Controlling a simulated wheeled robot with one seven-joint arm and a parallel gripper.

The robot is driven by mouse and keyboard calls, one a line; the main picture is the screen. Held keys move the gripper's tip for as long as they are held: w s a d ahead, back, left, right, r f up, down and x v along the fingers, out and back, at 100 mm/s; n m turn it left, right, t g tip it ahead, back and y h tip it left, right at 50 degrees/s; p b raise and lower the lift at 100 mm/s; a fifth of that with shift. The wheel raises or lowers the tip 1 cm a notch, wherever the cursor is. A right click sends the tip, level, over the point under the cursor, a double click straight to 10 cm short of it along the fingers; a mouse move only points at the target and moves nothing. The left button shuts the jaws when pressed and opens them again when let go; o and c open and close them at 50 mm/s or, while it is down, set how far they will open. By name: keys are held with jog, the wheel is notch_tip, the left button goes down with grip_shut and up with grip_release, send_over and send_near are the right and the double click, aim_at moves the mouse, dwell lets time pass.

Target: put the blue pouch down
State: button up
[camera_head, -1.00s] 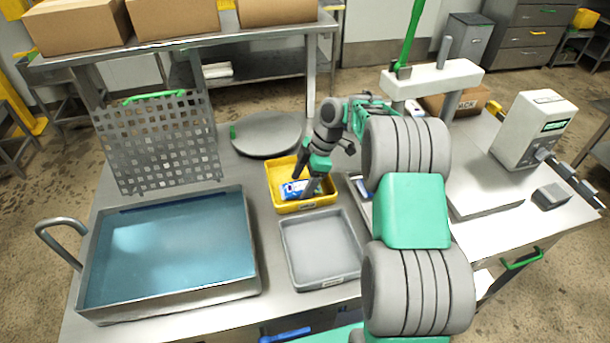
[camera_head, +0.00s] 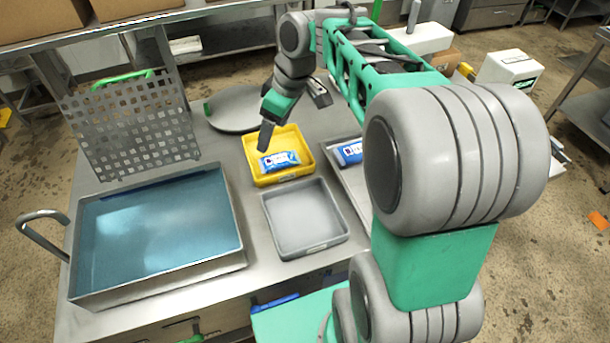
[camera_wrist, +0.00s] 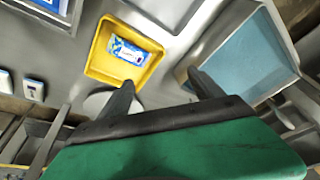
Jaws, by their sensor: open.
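The blue pouch (camera_head: 279,162), blue with a white label, lies in the yellow tray (camera_head: 287,176) on the steel table. In the wrist view the blue pouch (camera_wrist: 127,51) lies inside the yellow tray (camera_wrist: 98,70), apart from my fingers. My gripper (camera_head: 266,135) is above the back left part of the tray, clear of the pouch. In the wrist view my gripper (camera_wrist: 158,88) shows two spread fingers with nothing between them. In the head view one finger largely hides the other.
An empty grey tray (camera_head: 305,222) stands in front of the yellow one. A water-filled basin (camera_head: 158,230) and perforated plate (camera_head: 130,125) are at left. Another blue pouch (camera_head: 348,154) lies in a steel tray (camera_head: 352,183) at right. A round plate (camera_head: 235,108) lies behind.

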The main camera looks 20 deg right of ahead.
jog(key=s+d+f+m+t+h, duration=0.1)
jog(key=s+f+m, duration=0.1)
jog(key=s+m, duration=0.2)
jog(key=s+d+f+m+h, duration=0.1)
jog(key=s+m, duration=0.4)
jog(key=s, duration=0.6)
jog(key=shift+d+f+t+h, duration=0.25)
jog(key=shift+f+t+h, duration=0.15)
jog(key=shift+h, duration=0.1)
jog(key=shift+c, duration=0.4)
